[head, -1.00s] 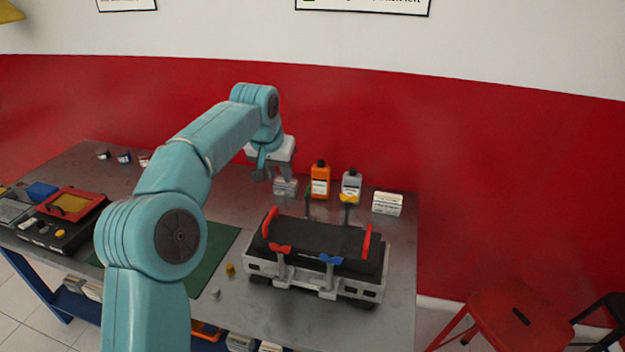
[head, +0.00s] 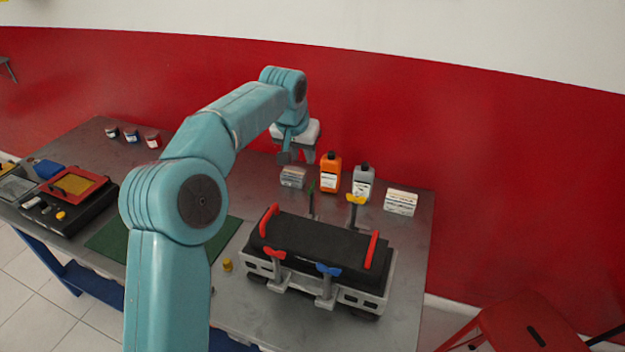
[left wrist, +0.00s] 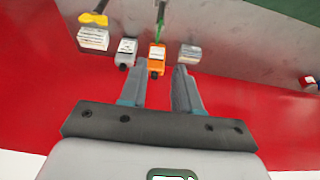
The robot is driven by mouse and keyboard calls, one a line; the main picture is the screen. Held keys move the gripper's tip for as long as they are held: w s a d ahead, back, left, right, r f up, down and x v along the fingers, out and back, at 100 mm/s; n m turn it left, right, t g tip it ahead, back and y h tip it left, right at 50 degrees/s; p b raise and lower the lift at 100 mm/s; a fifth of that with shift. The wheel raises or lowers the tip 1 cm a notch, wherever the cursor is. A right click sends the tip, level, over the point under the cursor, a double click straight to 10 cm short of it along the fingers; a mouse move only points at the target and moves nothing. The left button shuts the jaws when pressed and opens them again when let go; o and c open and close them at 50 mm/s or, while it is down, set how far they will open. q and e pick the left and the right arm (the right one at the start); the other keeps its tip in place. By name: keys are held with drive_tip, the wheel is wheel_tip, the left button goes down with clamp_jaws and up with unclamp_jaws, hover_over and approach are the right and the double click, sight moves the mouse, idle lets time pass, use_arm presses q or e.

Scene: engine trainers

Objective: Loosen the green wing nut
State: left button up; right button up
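The green wing nut (head: 311,188) sits on an upright stud at the back left of the black-topped engine trainer (head: 305,237). It also shows at the top of the left wrist view (left wrist: 160,20), beyond the fingertips. My left gripper (head: 296,156) is behind and above it in the head view, near the bottles, and does not touch it. In the left wrist view its two fingers (left wrist: 157,76) are apart with nothing held between them. My right gripper is not in view.
An orange bottle (head: 330,172), a grey bottle (head: 362,182) and small boxes stand at the table's back. Yellow (head: 355,199), red (head: 274,253) and blue (head: 328,269) wing nuts and two red handles are on the trainer. A yellow piece (head: 227,265) lies left of it.

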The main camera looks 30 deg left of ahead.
sight(312, 184)
use_arm(q)
drive_tip(key=p+x, duration=0.2)
drive_tip(key=x, duration=0.9)
drive_tip(key=shift+f, duration=0.15)
drive_tip(key=shift+d+f, duration=0.15)
drive_tip(key=shift+f, duration=0.2)
drive_tip(key=shift+w+f, duration=0.7)
drive_tip(key=shift+f, duration=0.2)
drive_tip(key=shift+s+r, duration=0.25)
drive_tip(key=shift+s, duration=0.05)
drive_tip(key=shift+r, duration=0.1)
drive_tip(key=c, duration=0.5)
clamp_jaws()
